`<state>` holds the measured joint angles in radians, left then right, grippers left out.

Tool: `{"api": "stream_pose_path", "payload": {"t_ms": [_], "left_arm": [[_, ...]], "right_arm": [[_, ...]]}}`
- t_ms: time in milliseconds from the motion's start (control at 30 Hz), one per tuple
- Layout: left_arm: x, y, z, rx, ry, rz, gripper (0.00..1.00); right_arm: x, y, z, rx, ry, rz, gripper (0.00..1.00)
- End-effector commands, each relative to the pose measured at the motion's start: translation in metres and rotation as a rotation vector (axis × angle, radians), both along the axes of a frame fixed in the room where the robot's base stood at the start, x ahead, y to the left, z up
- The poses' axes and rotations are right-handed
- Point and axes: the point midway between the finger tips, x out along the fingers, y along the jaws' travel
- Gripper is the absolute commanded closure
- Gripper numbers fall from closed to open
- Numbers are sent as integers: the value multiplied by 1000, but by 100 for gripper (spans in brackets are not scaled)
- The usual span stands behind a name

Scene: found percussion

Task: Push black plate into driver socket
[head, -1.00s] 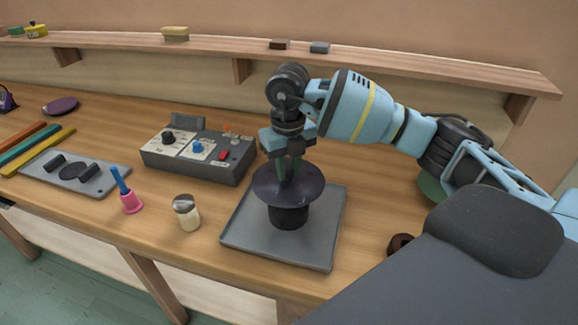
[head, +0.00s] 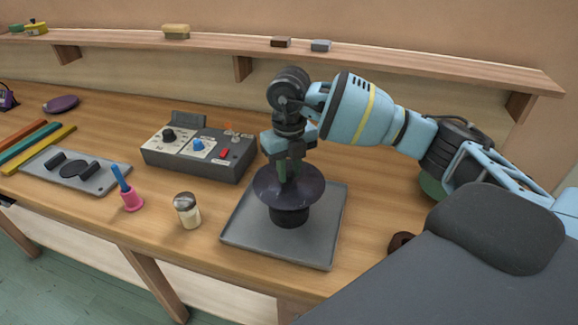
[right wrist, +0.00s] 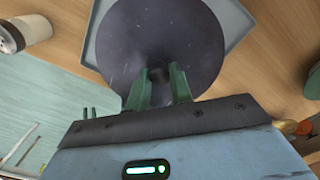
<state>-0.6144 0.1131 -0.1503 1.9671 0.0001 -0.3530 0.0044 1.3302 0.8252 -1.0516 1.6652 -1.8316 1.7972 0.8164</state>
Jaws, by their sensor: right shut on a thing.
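The black plate (head: 311,190) is a dark, shallow round disc above a black cylindrical driver socket (head: 289,217) on a grey tray. My right gripper (head: 289,176) comes down from above and is shut on the middle of the plate. In the right wrist view, its green fingers (right wrist: 159,84) close around a small dark stub at the centre of the plate (right wrist: 165,35). The plate hides the socket's top, so I cannot tell how deep it sits. My left gripper is not in view.
The grey tray (head: 240,235) lies near the bench's front edge. A control box (head: 205,170), a shaker (head: 187,212) and a pink bell (head: 131,201) stand to its left. A shelf (head: 370,65) runs along the back wall.

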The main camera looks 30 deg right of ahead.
Motion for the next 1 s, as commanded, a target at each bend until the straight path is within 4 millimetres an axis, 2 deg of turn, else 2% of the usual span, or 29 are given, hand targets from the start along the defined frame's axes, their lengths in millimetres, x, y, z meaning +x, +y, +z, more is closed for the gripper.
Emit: {"api": "stream_pose_path", "payload": {"t_ms": [933,967,1000], "left_arm": [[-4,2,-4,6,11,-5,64],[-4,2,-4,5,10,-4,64],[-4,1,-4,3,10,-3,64]], "right_arm": [[0,0,-21,-1,0,0,100],[0,0,-20,-1,0,0,74],[0,0,-20,-1,0,0,69]]}}
